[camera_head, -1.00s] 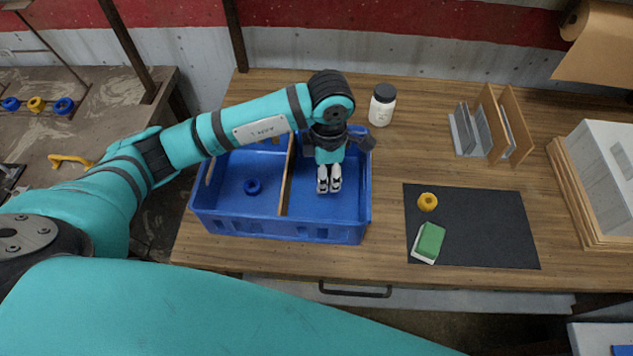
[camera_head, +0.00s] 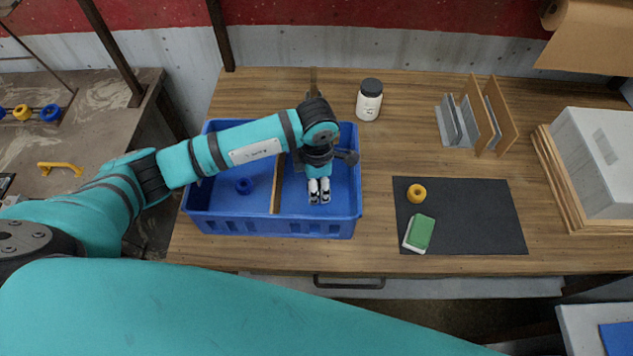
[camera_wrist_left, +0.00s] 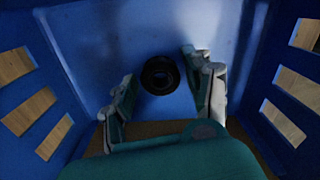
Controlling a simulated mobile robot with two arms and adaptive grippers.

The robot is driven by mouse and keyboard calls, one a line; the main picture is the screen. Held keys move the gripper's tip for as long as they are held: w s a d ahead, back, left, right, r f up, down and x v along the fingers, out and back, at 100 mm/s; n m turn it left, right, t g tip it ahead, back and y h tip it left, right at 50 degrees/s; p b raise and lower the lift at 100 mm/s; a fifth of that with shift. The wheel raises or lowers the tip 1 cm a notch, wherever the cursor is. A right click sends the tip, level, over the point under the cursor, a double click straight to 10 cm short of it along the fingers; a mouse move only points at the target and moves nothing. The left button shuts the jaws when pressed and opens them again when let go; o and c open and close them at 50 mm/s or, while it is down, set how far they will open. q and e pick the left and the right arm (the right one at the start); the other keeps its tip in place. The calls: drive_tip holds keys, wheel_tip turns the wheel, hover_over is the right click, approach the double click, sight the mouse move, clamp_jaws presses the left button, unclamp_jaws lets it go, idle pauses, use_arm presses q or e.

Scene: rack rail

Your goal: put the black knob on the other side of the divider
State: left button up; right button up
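The black knob (camera_wrist_left: 160,75) lies on the floor of the blue bin, between and just beyond the fingertips in the left wrist view. In the head view it is hidden behind my gripper. My left gripper (camera_head: 319,196) points down into the bin's right compartment; its two fingers (camera_wrist_left: 165,92) are apart with nothing held. The blue bin (camera_head: 230,226) is split by a wooden divider (camera_head: 277,190). The left compartment holds a blue ring-shaped knob (camera_head: 244,186). My right gripper is not in view.
A white jar (camera_head: 369,104) stands behind the bin. An upright rack (camera_head: 475,120) stands at back right. The left compartment has free floor around the blue knob.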

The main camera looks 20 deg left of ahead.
use_arm(q)
drive_tip(key=shift+o, duration=0.5)
drive_tip(key=shift+r, duration=0.15)
drive_tip(key=shift+r, duration=0.2)
wheel_tip(320, 180, up, 12)
drive_tip(key=b, duration=0.3)
drive_tip(key=shift+f, duration=0.15)
